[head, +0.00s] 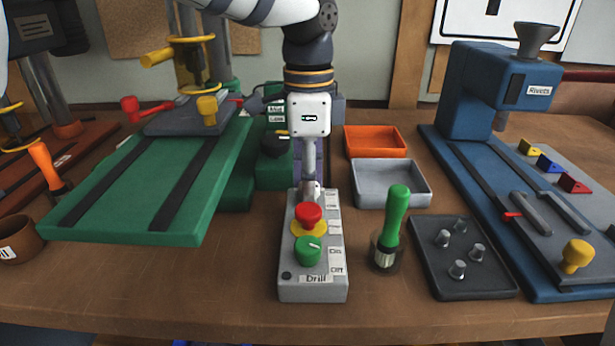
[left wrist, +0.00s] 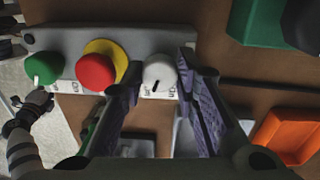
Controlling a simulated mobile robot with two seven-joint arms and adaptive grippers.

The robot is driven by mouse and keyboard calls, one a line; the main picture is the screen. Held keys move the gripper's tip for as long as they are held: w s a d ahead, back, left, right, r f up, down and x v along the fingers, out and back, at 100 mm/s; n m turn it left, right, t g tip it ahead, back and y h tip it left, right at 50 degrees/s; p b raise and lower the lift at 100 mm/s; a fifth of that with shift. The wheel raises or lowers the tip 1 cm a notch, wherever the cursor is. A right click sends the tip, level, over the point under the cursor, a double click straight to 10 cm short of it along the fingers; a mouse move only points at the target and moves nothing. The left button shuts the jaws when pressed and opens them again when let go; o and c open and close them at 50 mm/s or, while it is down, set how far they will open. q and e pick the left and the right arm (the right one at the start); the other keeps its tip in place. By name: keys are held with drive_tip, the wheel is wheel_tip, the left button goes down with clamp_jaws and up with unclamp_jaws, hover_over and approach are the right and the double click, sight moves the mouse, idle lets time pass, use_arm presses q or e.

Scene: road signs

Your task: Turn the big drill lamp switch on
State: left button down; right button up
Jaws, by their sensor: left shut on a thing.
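The grey drill control box (head: 313,284) lies on the workbench, labelled "Drill" at its near end. It carries a green knob (head: 308,251), a red button (head: 309,215) on a yellow base and, at its far end, a white knob (left wrist: 160,75) with a dark pointer mark. My left gripper (head: 309,186) comes down over the far end and hides most of that knob in the head view.
A green-handled tool (head: 396,215) stands right of the box, beside a dark tray (head: 440,277) with metal pegs. Grey (head: 395,197) and orange (head: 376,142) trays lie behind. The green drill base (head: 150,200) is left, the blue rivet press (head: 480,90) right.

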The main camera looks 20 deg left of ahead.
use_arm(q)
drive_tip(key=n, duration=0.4)
drive_tip(key=shift+n, duration=2.8)
drive_tip(key=c, duration=1.5)
unclamp_jaws()
drive_tip(key=shift+c, duration=0.2)
wheel_tip(320, 180, up, 12)
drive_tip(key=shift+a, duration=0.25)
